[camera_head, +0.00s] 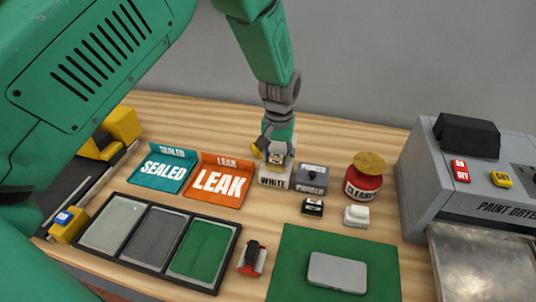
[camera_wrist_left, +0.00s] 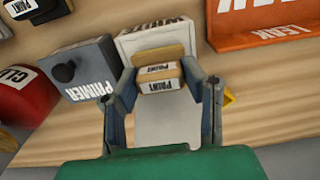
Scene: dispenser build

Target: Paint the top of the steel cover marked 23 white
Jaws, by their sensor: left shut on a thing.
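A plain grey plate (camera_head: 337,272), likely the steel cover, lies flat on the green mat (camera_head: 290,262); I cannot read a 23 on it. My left gripper (camera_head: 276,158) points down at the white-paint box (camera_head: 274,181), labelled WHITE. In the left wrist view its fingers (camera_wrist_left: 163,100) are shut on a tan block with white labels (camera_wrist_left: 160,72), which seem to read PAINT. The block is at the WHITE box (camera_wrist_left: 152,37); whether it touches the paint is hidden. My right gripper is not in view.
Right of the WHITE box stand a grey PRIMER box (camera_head: 312,178) and red CLEANER pot (camera_head: 363,186). Small black (camera_head: 312,207) and white (camera_head: 356,215) blocks lie before them. A three-part tray (camera_head: 122,263), SEALED and LEAK holders (camera_head: 218,182) and paint dryer (camera_head: 470,190) flank the mat.

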